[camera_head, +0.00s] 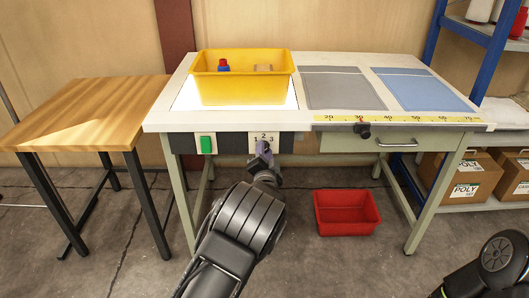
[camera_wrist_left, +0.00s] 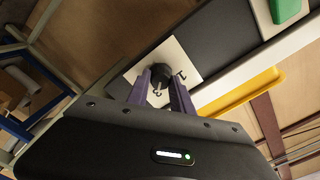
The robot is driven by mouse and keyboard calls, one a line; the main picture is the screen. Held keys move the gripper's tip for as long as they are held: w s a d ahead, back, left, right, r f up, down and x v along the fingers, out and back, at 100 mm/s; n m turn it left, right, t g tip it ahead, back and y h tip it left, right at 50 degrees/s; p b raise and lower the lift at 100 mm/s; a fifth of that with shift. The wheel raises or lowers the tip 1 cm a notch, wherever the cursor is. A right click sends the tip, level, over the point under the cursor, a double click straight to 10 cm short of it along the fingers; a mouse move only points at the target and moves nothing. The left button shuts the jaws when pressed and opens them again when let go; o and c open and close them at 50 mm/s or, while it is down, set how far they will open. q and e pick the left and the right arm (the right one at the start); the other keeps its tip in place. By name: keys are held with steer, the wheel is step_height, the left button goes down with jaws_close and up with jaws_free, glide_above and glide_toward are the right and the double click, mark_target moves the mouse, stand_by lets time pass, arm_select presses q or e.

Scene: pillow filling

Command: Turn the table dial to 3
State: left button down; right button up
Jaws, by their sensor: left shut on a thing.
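The table dial is a black knob (camera_wrist_left: 160,78) on a white plate (camera_wrist_left: 184,57) in the left wrist view. In the head view the plate (camera_head: 253,147) is on the table's front edge, with the marks 1, 2 and 3 showing. My left gripper (camera_head: 264,150) is at the dial and covers the knob there. In the left wrist view the purple fingers of my left gripper (camera_wrist_left: 160,88) are on either side of the knob, shut on it. Which number the knob points to cannot be told. My right gripper is not in view; only a dark part of my right arm shows at lower right.
A green button (camera_head: 206,145) is left of the dial plate. A yellow bin (camera_head: 242,90) stands on the white table (camera_head: 310,57), with grey (camera_head: 342,92) and blue (camera_head: 420,92) cloths beside it. A red bin (camera_head: 346,226) is on the floor. A wooden side table (camera_head: 85,108) stands at left.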

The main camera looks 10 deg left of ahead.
arm_select(q)
steer(key=c, duration=1.1)
jaws_free()
steer(key=shift+c, duration=0.2)
steer(key=v, duration=0.8)
steer(key=shift+w, duration=0.1)
